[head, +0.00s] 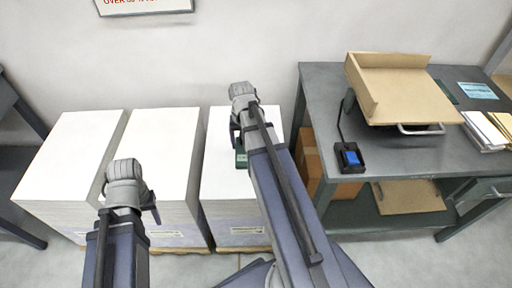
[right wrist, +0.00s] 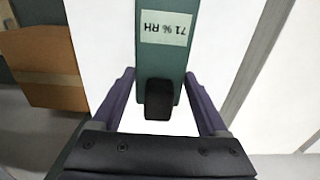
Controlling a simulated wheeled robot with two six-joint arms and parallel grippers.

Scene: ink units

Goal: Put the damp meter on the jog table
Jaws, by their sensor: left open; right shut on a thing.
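The damp meter (right wrist: 168,65) is a green bar with a black end and a label reading "71 % RH" in the right wrist view. My right gripper (right wrist: 160,82) is shut on it. In the head view only a bit of the meter (head: 241,159) shows below my right gripper (head: 237,135), over the right white paper stack; I cannot tell if it touches the stack. The jog table (head: 409,96) appears to be the tilted tan tray with raised edges on the grey desk at right; its surface is empty. My left gripper (head: 150,205) is open over the left stacks.
The grey desk (head: 322,100) also bears a black box with a blue button (head: 350,158) left of the tray, and papers (head: 483,128) at right. Tall white stacks (head: 160,145) stand at left. A cardboard box (head: 308,160) sits beneath the desk.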

